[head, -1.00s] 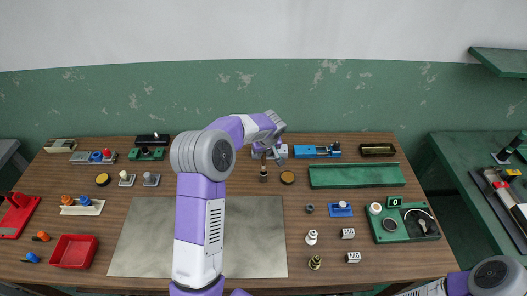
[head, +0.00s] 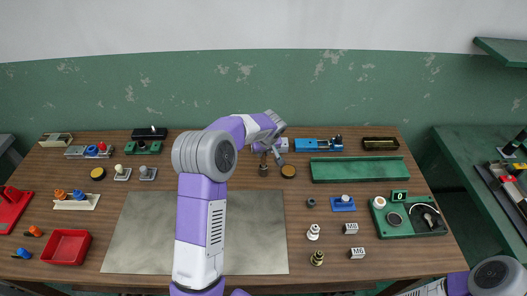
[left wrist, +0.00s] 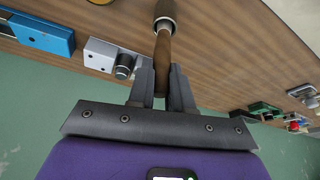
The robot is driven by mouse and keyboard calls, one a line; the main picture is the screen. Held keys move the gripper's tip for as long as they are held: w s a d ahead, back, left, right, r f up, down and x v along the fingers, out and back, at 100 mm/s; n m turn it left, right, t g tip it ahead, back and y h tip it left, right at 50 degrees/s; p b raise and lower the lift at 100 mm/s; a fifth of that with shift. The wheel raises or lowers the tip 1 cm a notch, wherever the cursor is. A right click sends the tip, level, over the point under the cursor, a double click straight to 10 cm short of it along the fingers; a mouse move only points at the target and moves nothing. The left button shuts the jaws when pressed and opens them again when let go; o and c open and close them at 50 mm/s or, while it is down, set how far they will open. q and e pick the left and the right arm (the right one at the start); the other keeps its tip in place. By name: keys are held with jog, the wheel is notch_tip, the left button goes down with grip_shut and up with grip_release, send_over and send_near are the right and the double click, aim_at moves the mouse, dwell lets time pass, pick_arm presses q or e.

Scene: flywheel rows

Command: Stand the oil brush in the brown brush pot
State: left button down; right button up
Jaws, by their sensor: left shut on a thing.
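My left gripper (head: 270,148) is at the back middle of the table in the head view. In the left wrist view its fingers (left wrist: 160,88) are shut on the brown handle of the oil brush (left wrist: 163,58). The handle runs from the fingers to a pale ring and a wider brown part (left wrist: 165,9). In the head view this brown part (head: 264,170) shows small, just below the gripper. I cannot tell whether it is the brush's head or the brown pot around it, nor whether it touches the table. My right gripper is out of view.
A round amber-brown disc (head: 288,171) is close to the right. A blue device (head: 318,145) and a long green tray (head: 357,169) lie farther right. A grey mat (head: 140,235) covers the front middle. A red bin (head: 66,248) stands at front left.

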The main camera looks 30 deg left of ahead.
pick_arm(q)
jog(key=c, duration=1)
grip_release()
jog(key=shift+o, duration=0.2)
jog(key=shift+r, duration=0.1)
jog(key=v, duration=0.7)
jog(key=shift+d+r, duration=0.15)
jog(key=shift+s, duration=0.1)
